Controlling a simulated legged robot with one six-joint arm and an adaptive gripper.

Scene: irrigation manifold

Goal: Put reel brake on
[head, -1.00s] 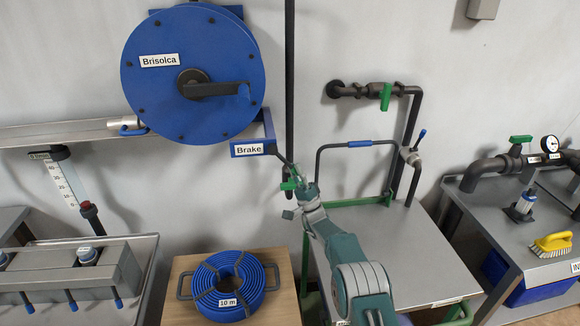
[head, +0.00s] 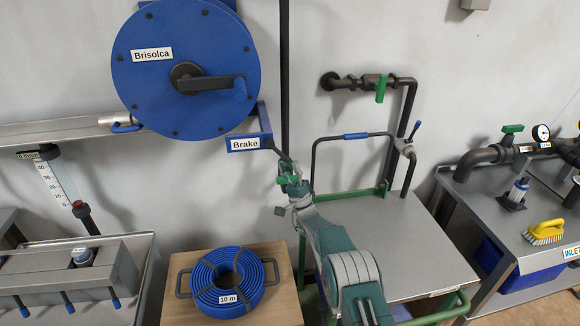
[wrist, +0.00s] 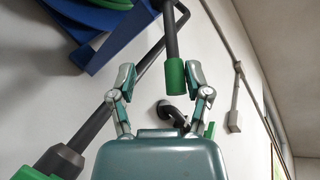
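The brake lever (head: 280,153) is a dark rod slanting down to the right from the blue bracket labelled "Brake" (head: 245,144), below the blue hose reel (head: 185,105). In the wrist view the lever (wrist: 171,35) hangs down with a green grip (wrist: 174,76) at its end. My gripper (head: 290,180) is at the lever's lower end. In the wrist view my gripper (wrist: 160,72) has its fingers apart, with the green grip showing between them, nearer the right finger. I cannot tell whether that finger touches it. The grip is partly hidden by my gripper in the head view.
A dark vertical pipe (head: 285,60) runs close behind the lever. A pipe with a green valve handle (head: 380,88) is to the right, above a steel table (head: 400,240). A coiled blue hose (head: 228,278) lies on a wooden stand below.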

